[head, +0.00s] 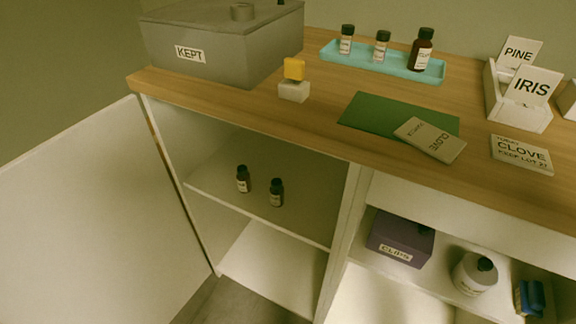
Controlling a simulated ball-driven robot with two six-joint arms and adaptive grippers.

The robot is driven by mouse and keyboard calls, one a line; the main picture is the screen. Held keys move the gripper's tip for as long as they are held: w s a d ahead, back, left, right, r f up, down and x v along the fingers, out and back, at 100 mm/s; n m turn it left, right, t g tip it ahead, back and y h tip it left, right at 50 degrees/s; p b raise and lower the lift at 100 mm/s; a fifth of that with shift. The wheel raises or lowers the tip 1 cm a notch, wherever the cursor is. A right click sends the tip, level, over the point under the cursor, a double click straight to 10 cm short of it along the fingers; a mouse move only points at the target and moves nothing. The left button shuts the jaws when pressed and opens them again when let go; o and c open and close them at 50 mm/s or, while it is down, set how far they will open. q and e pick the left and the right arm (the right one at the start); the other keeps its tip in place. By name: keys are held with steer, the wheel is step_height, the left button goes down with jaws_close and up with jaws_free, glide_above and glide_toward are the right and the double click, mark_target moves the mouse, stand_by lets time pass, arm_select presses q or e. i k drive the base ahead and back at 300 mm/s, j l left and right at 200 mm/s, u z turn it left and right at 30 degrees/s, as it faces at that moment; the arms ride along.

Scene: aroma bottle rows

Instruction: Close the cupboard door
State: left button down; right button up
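The cupboard door (85,225) is a pale panel at the left, swung wide open on the left side of the cupboard. The cupboard (225,165) below the wooden counter is open. Two small dark bottles stand on its shelf (215,187), one bottle (243,180) on the left and another bottle (276,193) to its right. The lower compartment (275,265) looks empty in the part that shows. Neither of my grippers shows in the head view.
On the wooden counter (325,120) are a grey KEPT box (215,55), yellow and pale blocks (294,85), a teal tray (335,57) with bottles, a green mat (375,115) and cards. An open bay at right holds a purple box (400,235) and a white bottle (474,275).

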mark_target(95, 228)
steer(key=j+u, duration=0.4)
steer(key=j, duration=0.25)
steer(key=j+u, duration=0.4)
steer(key=j, duration=0.25)
